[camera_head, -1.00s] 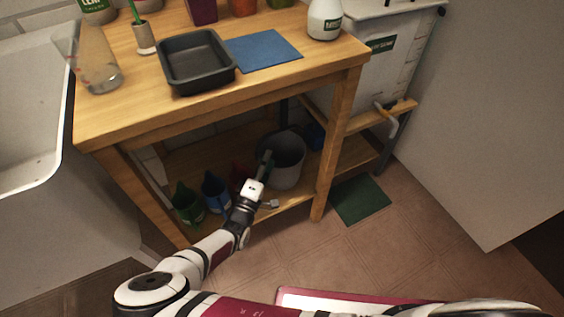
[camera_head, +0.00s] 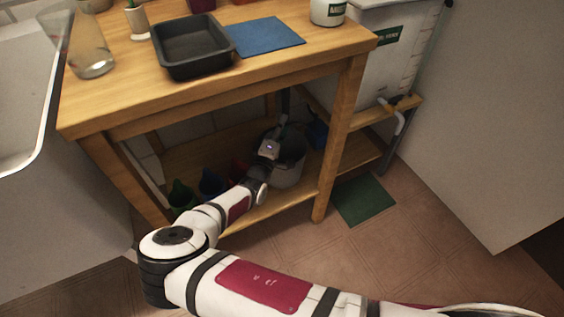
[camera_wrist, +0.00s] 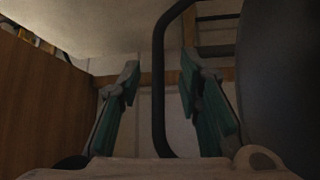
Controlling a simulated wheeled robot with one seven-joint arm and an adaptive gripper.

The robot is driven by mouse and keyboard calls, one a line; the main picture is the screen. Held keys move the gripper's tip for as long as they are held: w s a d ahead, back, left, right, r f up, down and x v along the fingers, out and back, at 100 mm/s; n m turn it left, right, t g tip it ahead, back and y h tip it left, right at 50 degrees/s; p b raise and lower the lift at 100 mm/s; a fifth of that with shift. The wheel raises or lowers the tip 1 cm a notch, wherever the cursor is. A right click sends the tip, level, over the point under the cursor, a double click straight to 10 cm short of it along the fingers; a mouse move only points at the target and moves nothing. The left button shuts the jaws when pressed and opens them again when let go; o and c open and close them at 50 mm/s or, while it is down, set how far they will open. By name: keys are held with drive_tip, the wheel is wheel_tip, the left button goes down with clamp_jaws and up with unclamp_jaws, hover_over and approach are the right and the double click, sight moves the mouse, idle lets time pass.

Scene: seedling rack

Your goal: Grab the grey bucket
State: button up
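The grey bucket (camera_head: 289,173) stands on the lower shelf under the wooden table. My gripper (camera_head: 281,130) is over its near-left part and hides some of its rim. In the wrist view the two green fingers of my gripper (camera_wrist: 160,66) are apart. A black bar, which looks like the bucket's raised handle (camera_wrist: 159,110), runs between them without visible contact. The bucket's dark side (camera_wrist: 283,75) fills the right of that view.
The tabletop (camera_head: 130,95) is above the arm, and its front leg (camera_head: 339,140) is right of the bucket. Green, blue and red containers (camera_head: 210,183) stand left of it on the shelf. A blue object (camera_head: 317,134) is behind right. A green mat (camera_head: 363,199) lies on the floor.

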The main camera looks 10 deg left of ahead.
drive_tip(key=shift+w, duration=0.2)
clamp_jaws()
drive_tip(key=shift+r, duration=0.1)
